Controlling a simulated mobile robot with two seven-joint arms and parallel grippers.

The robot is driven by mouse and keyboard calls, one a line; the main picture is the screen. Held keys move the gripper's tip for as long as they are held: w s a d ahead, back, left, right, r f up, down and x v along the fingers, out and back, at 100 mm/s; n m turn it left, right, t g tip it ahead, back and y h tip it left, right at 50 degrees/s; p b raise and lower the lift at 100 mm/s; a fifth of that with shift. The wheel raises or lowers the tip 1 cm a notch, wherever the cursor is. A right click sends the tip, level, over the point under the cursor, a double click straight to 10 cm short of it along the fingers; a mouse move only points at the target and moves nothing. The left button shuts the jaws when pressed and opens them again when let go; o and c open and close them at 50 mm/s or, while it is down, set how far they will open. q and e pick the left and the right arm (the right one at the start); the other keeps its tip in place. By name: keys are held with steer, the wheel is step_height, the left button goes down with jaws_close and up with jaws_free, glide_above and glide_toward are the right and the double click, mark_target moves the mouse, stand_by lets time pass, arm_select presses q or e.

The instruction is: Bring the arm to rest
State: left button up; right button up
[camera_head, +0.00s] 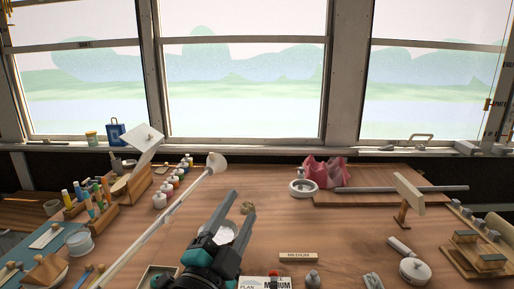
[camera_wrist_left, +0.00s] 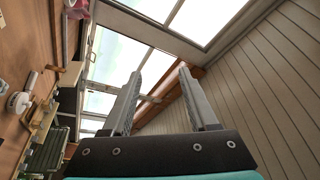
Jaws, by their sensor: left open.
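My left gripper (camera_head: 241,212) reaches in over the front middle of the wooden table (camera_head: 270,220). Its two fingers are apart and point away toward the windows. In the left wrist view the gripper (camera_wrist_left: 160,85) shows open, with nothing between its fingers but the window frame and wall far behind. A small brownish round thing (camera_head: 248,208) shows between the fingertips in the head view; I cannot tell how far below them it lies. A white round thing (camera_head: 224,235) shows between the fingers nearer the palm, partly hidden. My right gripper is not in view.
A long pale rod with a white head (camera_head: 217,162) slants up left of the gripper. Paint bottles (camera_head: 160,200) and a tool rack stand left. A pink ruffled thing (camera_head: 326,171) and a board (camera_head: 385,199) lie back right.

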arm_select(q)
steer(key=s+a+f+n+g+y, duration=0.3)
steer(key=s+a+f+n+g, duration=0.15)
steer(key=f, duration=0.55)
steer(key=s+a+f+n+g+y, duration=0.4)
steer(key=a+f+n, duration=0.1)
steer(key=f, duration=0.4)
steer(key=s+a+f+n+g, duration=0.2)
steer(key=s+f+g, duration=0.25)
steer(key=s, duration=0.35)
steer(key=s+a+f+n+g, duration=0.1)
steer(key=s+f+n+g, duration=0.15)
steer(key=s+f, duration=0.5)
steer(key=s+f+g, duration=0.2)
steer(key=s+f, duration=0.1)
steer(key=f, duration=1.8)
steer(key=s+a+f+m, duration=0.1)
steer(key=s+a+f, duration=0.2)
steer(key=s+f, duration=1)
steer(key=shift+s+g, duration=0.45)
steer(key=shift+s, duration=0.65)
